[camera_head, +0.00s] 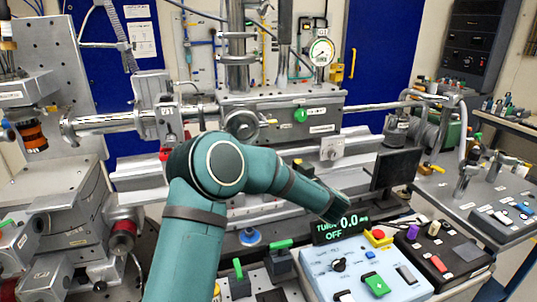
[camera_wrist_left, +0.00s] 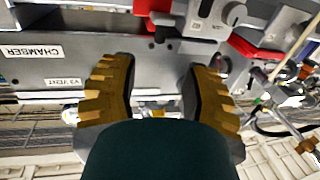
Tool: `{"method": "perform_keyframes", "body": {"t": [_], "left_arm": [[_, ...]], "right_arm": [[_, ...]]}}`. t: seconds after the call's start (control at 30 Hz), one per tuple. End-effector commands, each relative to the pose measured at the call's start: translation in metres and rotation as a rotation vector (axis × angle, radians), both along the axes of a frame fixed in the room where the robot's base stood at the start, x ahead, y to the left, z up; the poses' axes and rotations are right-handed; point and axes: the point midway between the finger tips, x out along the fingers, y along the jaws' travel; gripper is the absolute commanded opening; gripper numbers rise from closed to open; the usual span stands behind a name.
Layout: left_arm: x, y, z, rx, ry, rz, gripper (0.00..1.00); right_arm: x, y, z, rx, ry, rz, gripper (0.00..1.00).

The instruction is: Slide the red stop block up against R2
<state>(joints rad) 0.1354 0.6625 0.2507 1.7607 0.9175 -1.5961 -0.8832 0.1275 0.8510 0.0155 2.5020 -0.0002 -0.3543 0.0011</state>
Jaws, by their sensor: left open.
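My left gripper (camera_wrist_left: 164,75) shows in the left wrist view with its two yellow-gold fingers spread apart and nothing between them. In the head view my left arm crosses the middle, and its gripper cannot be made out. A red piece (camera_wrist_left: 152,8) is at the top of the wrist view, beyond the fingertips, beside a grey metal block. Another red piece (camera_wrist_left: 256,48) is at the upper right, apart from the right finger. I cannot tell which is the stop block. A small red part (camera_head: 165,153) shows beside my arm in the head view. No R2 label is readable.
In the head view a blue-white control box (camera_head: 366,268), a green-lit display (camera_head: 341,227) and a dark monitor (camera_head: 396,168) crowd the lower right. A horizontal beam pipe (camera_head: 100,122) runs behind my arm.

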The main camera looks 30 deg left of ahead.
Motion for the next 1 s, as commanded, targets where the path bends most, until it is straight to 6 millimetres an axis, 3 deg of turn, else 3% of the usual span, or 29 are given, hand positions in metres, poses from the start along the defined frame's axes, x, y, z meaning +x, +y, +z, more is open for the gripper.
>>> {"method": "perform_keyframes", "body": {"t": [0.2,0.5,0.7,1.0], "left_arm": [[0.021,0.04,-0.002,-0.001,-0.003,0.005,0.47],[0.046,0.084,-0.001,-0.002,-0.003,0.003,0.47],[0.054,0.097,-0.001,-0.001,-0.003,0.0,0.47],[0.056,0.1,0.0,-0.001,-0.003,-0.001,0.47]], "right_arm": [[0.001,0.0,-0.006,0.0,-0.003,0.0,0.59],[0.002,0.0,-0.012,-0.001,-0.006,-0.001,0.59],[0.003,0.0,-0.013,-0.001,-0.007,-0.002,0.59],[0.003,0.0,-0.013,-0.001,-0.007,-0.002,0.59]]}}
